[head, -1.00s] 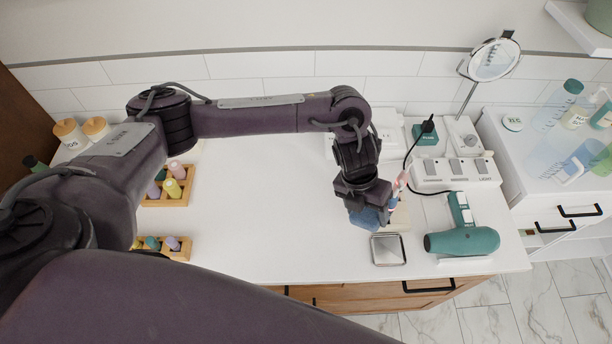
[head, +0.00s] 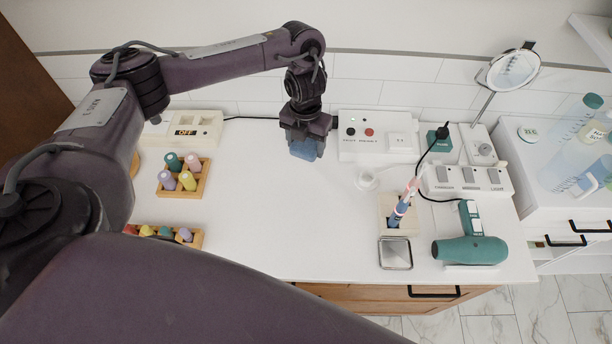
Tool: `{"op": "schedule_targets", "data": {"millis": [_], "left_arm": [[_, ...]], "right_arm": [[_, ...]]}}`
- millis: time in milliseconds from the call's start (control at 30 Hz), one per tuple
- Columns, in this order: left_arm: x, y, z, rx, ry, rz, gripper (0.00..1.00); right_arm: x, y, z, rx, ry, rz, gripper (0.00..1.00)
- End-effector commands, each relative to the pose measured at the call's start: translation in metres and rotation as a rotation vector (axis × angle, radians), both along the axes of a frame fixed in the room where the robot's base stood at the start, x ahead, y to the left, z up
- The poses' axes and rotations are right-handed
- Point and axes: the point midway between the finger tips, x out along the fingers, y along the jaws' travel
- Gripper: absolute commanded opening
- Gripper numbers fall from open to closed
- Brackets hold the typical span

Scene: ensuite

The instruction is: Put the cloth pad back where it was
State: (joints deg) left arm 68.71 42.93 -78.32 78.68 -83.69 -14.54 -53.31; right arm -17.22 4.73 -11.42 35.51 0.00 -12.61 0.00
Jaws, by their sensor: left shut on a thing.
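My left gripper (head: 304,138) is shut on the blue cloth pad (head: 304,151). It holds the pad at the back middle of the white counter (head: 270,215), just left of the switch panel. The fingers hide part of the pad. I cannot tell how high the pad is above the counter. My right gripper is not in view.
A beige holder with toothbrushes (head: 400,212), an empty square dish (head: 395,253) and a teal hair dryer (head: 470,248) stand at the right. A switch panel (head: 360,150) stands at the back. Wooden racks of bottles (head: 183,177) stand at the left. The middle counter is clear.

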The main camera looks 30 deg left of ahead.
Motion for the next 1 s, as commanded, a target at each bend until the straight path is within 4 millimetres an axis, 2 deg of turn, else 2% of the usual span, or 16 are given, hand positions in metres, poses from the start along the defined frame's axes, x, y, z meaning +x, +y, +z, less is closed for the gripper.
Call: {"op": "schedule_targets", "data": {"millis": [33, 100, 300, 400, 567, 800, 1000], "left_arm": [[-0.002, -0.002, -0.021, -0.003, 0.006, 0.002, 0.42], [-0.002, -0.001, -0.040, -0.003, 0.007, 0.003, 0.42], [-0.001, -0.002, -0.086, -0.004, 0.003, 0.001, 0.42], [0.000, -0.001, -0.097, -0.002, 0.000, 0.000, 0.42], [0.000, -0.001, -0.104, -0.002, -0.001, -0.001, 0.42], [-0.001, -0.001, -0.135, -0.001, 0.002, 0.000, 0.42], [0.001, -0.001, -0.138, -0.001, -0.002, -0.001, 0.42]], "right_arm": [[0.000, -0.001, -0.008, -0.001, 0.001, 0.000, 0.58], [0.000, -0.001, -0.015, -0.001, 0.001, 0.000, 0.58], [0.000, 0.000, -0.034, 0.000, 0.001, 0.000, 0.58], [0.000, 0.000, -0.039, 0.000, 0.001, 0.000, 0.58], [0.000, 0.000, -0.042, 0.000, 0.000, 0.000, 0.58], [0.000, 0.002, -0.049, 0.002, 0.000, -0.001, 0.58], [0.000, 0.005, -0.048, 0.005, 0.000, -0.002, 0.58]]}}
